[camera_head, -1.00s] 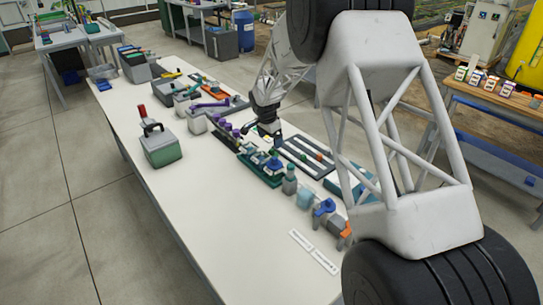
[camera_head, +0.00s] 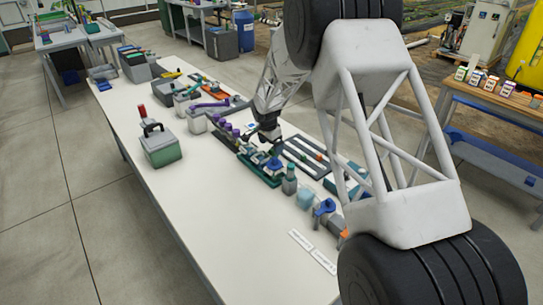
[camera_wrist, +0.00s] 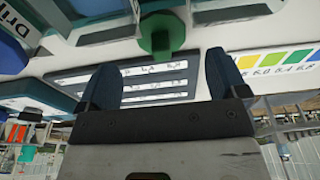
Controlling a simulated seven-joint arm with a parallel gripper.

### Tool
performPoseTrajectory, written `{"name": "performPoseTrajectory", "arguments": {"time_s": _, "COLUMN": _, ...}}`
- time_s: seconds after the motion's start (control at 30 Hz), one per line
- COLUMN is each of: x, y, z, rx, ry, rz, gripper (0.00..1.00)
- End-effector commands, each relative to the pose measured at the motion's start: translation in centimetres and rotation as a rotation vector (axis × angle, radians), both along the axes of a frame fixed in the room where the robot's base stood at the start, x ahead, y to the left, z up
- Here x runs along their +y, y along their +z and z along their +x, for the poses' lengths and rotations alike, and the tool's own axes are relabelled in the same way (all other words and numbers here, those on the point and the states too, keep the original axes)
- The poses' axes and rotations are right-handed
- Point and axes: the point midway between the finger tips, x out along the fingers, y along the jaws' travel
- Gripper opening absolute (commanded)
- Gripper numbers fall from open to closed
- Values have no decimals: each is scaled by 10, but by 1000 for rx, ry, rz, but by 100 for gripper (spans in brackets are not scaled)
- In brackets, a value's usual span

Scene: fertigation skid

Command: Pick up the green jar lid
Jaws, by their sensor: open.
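A green round piece with a short stem, which looks like the green jar lid (camera_wrist: 162,32), is at the top centre of the wrist view, beyond and roughly centred between my fingertips. My gripper (camera_wrist: 160,62) is open, its two dark blue fingers wide apart with nothing between them. In the head view my gripper (camera_head: 267,136) hangs low over the table beside the teal tray and the slotted rack. The lid is too small and too crowded there to pick out with certainty.
A teal tray (camera_head: 262,178) with small items and a grey slotted rack (camera_head: 318,165) lie close by the gripper. A green-capped bottle (camera_head: 289,182), a pale blue jar (camera_head: 305,198) and a blue-handled fitting (camera_head: 324,209) stand nearer. The table's front-left is clear.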

Motion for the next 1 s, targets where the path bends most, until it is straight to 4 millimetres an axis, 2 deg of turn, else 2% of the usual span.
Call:
{"name": "performPoseTrajectory", "arguments": {"time_s": 0.3, "x": -1, "y": -34, "z": 4, "rx": 2, "ry": 0, "rz": -1, "gripper": 92}}
{"name": "performPoseTrajectory", "arguments": {"time_s": 0.4, "x": -2, "y": -40, "z": 5, "rx": 1, "ry": 0, "rz": -1, "gripper": 92}}
{"name": "performPoseTrajectory", "arguments": {"time_s": 1.0, "x": -2, "y": -43, "z": 5, "rx": 1, "ry": 0, "rz": -1, "gripper": 92}}
